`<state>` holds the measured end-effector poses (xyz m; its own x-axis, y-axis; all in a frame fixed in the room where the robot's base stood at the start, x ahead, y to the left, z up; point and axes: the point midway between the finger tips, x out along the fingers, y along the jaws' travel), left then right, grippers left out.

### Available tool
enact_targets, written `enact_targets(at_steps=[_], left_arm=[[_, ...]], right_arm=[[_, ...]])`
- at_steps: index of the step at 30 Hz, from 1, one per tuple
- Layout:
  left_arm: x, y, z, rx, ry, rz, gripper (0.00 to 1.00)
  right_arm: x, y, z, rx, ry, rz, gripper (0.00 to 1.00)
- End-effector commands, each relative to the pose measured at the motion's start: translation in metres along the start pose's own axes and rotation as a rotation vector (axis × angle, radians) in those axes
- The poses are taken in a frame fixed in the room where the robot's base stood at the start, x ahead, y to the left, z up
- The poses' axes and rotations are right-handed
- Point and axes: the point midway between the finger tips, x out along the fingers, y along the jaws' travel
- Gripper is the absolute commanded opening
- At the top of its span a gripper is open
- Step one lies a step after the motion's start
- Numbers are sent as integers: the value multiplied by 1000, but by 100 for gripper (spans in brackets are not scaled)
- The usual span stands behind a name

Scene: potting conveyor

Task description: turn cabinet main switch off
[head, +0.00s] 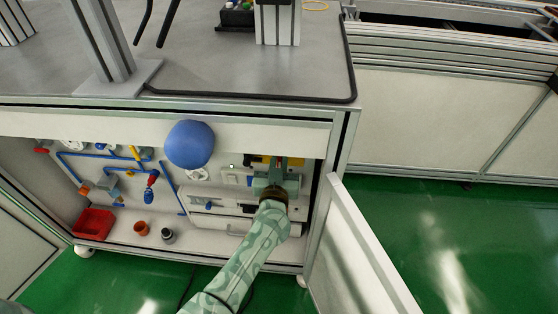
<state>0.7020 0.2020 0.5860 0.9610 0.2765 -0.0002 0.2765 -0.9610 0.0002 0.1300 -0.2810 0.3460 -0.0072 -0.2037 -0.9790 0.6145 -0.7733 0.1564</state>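The open cabinet (325,195) under the workbench shows its inner back panel. A yellow plate with a dark part (257,161) and a bit of red shows at the panel's upper right; it looks like the main switch. My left gripper (279,164) is right in front of it and covers most of it. The arm comes in from the lower left. I cannot tell whether the fingers touch the switch, whether they are open or shut, or how the switch handle is turned. My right gripper is not in view.
The cabinet door (358,255) stands open at the right. A blue rounded object (190,144) shows before the cabinet's top edge. Blue pipes (85,155), a red bin (94,224) and small pots are at the left. Green floor (460,225) is clear at the right.

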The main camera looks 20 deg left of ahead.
Motion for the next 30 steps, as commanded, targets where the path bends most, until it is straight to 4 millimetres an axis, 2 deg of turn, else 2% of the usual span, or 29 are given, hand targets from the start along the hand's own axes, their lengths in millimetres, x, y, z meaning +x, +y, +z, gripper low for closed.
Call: enact_targets(at_steps=[8,13,21,30], left_arm=[[0,-1,0,-41,0,0,0],[0,-2,-1,-129,0,1,0],[0,-6,0,-362,-1,1,0],[-1,-10,4,-647,-1,0,0]], right_arm=[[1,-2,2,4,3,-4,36],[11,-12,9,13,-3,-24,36],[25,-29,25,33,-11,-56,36],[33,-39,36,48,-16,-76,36]])
